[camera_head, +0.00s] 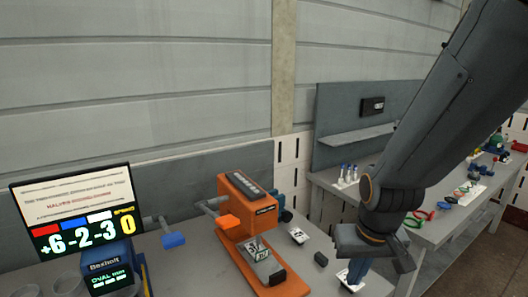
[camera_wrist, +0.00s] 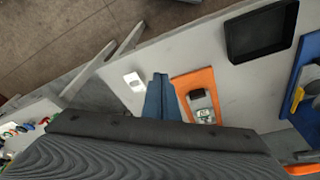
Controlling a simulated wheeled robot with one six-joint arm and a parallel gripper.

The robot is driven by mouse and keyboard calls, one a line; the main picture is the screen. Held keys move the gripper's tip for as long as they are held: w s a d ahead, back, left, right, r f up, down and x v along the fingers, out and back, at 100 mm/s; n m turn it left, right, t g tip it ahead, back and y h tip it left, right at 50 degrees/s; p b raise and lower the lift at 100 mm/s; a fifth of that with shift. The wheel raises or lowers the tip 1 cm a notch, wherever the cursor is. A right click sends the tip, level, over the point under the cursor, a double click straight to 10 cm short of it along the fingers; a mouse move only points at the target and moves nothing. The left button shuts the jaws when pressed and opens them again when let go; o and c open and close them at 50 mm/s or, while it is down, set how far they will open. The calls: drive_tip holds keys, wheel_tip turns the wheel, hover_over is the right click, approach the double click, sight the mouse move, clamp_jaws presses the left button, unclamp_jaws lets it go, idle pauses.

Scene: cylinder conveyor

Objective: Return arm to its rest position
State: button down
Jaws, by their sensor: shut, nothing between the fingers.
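My arm reaches in from the upper right of the head view and bends down at the wrist. My gripper (camera_head: 357,272) points down near the front edge of the bench, to the right of the orange machine (camera_head: 232,191). In the wrist view my gripper's blue fingers (camera_wrist: 160,79) are together with nothing held between them. They appear between a white card (camera_wrist: 134,82) and the orange machine's base (camera_wrist: 207,77). The exact height of the fingertips above the bench is hard to tell.
A display (camera_head: 78,205) on a blue device (camera_head: 110,272) stands at the left. A blue-ended lever (camera_head: 173,240) is left of the orange machine. A second bench (camera_head: 440,231) with several coloured parts stands at the right.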

wheel_tip(320, 180, down, 10)
drive_tip(key=g+b, duration=0.1)
drive_tip(key=b, duration=0.7)
drive_tip(key=shift+w+a+f, duration=0.2)
drive_tip(key=shift+w, duration=0.2)
